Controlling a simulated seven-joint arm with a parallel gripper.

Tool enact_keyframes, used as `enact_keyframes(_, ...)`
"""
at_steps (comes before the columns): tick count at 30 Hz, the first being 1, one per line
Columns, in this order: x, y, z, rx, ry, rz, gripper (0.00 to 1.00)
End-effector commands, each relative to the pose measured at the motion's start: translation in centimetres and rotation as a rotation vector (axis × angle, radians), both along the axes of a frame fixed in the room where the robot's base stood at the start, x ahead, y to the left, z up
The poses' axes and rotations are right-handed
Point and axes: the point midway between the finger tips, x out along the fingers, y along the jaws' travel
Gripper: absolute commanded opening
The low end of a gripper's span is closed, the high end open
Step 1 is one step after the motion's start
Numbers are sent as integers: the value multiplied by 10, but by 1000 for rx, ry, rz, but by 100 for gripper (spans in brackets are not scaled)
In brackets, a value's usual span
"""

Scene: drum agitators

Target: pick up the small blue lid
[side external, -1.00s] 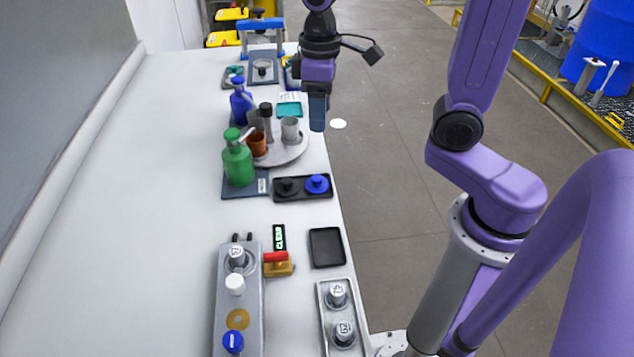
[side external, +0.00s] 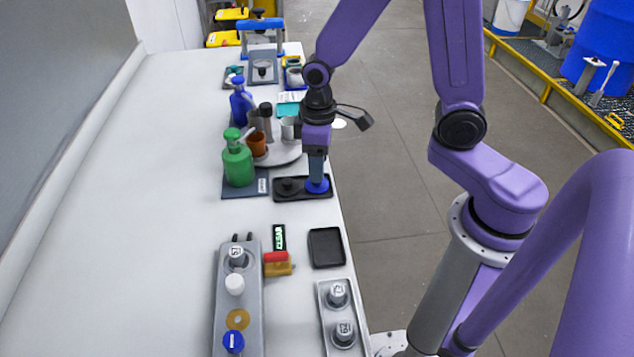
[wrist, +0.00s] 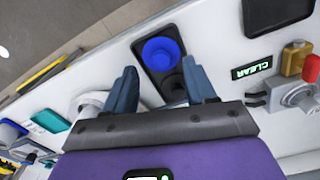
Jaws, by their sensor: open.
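The small blue lid (side external: 317,186) sits in the right half of a black tray (side external: 322,196), beside a black lid (side external: 287,186). In the wrist view the blue lid (wrist: 161,53) shows as a round blue cap in the tray, ahead of and between my two fingers. My gripper (side external: 317,178) is directly above the blue lid in the side view, fingers pointing down at or just over its top. In the wrist view my gripper (wrist: 160,78) is open, with one finger on each side of the tray. I cannot tell whether the fingers touch the lid.
A green bottle (side external: 238,164) stands left of the tray. A round grey turntable (side external: 285,154) with cups stands behind. An empty black tray (side external: 326,248) and a metal tray (side external: 325,310) lie nearer. The table's left side is clear.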

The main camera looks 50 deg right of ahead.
Motion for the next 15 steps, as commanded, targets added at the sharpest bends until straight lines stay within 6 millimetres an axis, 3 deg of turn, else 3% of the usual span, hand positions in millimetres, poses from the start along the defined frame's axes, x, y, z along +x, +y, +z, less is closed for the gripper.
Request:
enact_keyframes(6,0,1,-25,-3,4,0,56)
enact_keyframes(15,1,2,-35,0,0,0,56)
